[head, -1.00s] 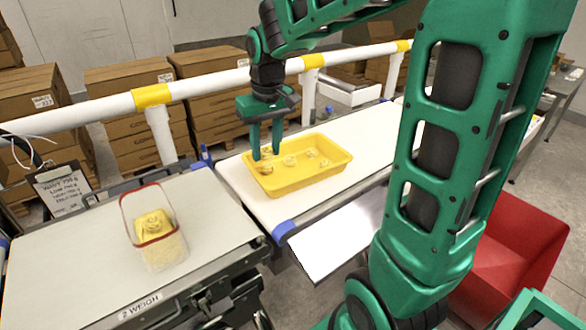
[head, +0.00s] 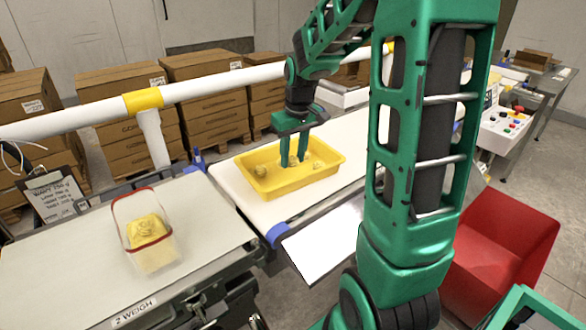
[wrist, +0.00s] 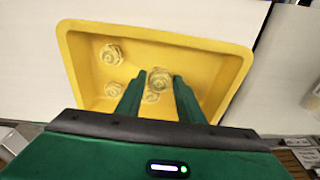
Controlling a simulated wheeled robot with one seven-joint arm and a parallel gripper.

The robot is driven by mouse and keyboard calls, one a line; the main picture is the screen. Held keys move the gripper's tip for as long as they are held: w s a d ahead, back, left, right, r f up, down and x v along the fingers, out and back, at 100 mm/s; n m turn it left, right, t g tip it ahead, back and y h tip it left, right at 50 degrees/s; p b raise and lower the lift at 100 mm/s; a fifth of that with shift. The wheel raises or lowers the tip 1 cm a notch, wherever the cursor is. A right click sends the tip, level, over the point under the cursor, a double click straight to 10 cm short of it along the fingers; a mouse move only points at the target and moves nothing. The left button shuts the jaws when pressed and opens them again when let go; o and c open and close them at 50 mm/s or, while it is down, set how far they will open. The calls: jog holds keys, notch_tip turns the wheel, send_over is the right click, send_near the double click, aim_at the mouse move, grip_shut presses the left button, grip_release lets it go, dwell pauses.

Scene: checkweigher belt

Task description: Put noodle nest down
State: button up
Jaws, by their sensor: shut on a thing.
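A clear tub with a red rim (head: 150,243) stands on the left weigh belt (head: 70,270) with noodle nests inside. A white rail (head: 215,87) runs behind the belts. A red bin (head: 505,250) stands at right. The belt beyond the tray is partly hidden by my arm.

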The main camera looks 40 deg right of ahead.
jog(key=shift+d+f, duration=0.4)
jog(key=shift+d, duration=0.15)
jog(key=shift+f, duration=1.95)
jog(key=o, duration=1)
jog(key=shift+f, duration=0.1)
